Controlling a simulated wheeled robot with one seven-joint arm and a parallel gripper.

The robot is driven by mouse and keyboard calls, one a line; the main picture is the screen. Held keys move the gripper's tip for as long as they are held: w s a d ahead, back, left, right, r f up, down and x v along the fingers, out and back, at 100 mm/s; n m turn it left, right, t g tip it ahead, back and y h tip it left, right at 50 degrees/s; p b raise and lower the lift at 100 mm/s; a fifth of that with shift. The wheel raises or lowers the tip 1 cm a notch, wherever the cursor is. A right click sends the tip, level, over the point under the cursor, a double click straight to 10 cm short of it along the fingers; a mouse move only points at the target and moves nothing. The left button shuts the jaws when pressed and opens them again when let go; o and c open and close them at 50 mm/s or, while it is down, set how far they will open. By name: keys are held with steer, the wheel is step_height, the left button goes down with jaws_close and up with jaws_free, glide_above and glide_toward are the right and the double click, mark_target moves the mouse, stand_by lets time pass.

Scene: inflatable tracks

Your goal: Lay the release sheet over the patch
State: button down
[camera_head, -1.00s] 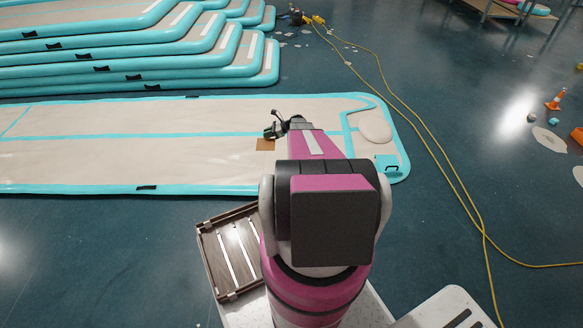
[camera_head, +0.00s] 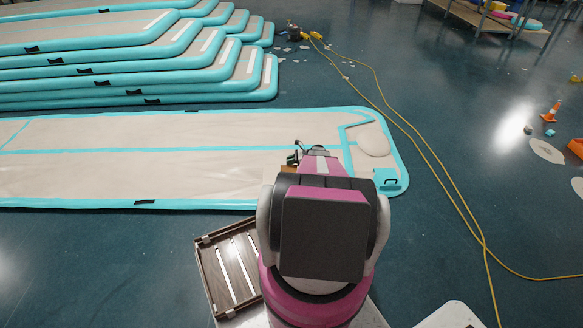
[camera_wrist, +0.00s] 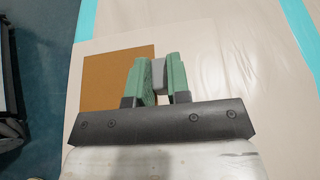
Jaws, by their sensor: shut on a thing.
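My gripper (camera_wrist: 160,75) has its green fingers shut on a small grey piece (camera_wrist: 158,72) in the wrist view. A flat brown square sheet (camera_wrist: 112,78) shows beside and partly behind the left finger; I take it for the release sheet, and the grey piece seems to be its grip. A paler rectangle (camera_wrist: 195,45), possibly the patch, lies on the beige mat around the brown square. I cannot tell whether the sheet touches it. In the head view my gripper (camera_head: 297,155) is over the mat, with brown (camera_head: 288,168) just below it, mostly hidden by my arm.
The beige mat (camera_head: 120,165) has teal edges and stripes. Stacked mats (camera_head: 200,75) are behind at left. A yellow cable (camera_head: 440,160) runs across the floor at right.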

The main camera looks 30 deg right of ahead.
mark_target(292, 167)
steer(key=shift+s+d+f, duration=0.1)
steer(key=shift+d+f, duration=0.15)
steer(key=shift+f, duration=0.9)
steer(key=shift+d+f, duration=0.2)
steer(key=shift+f, duration=0.9)
steer(key=shift+f, duration=0.6)
steer(key=c, duration=1.1)
jaws_free()
steer(key=shift+r, duration=0.1)
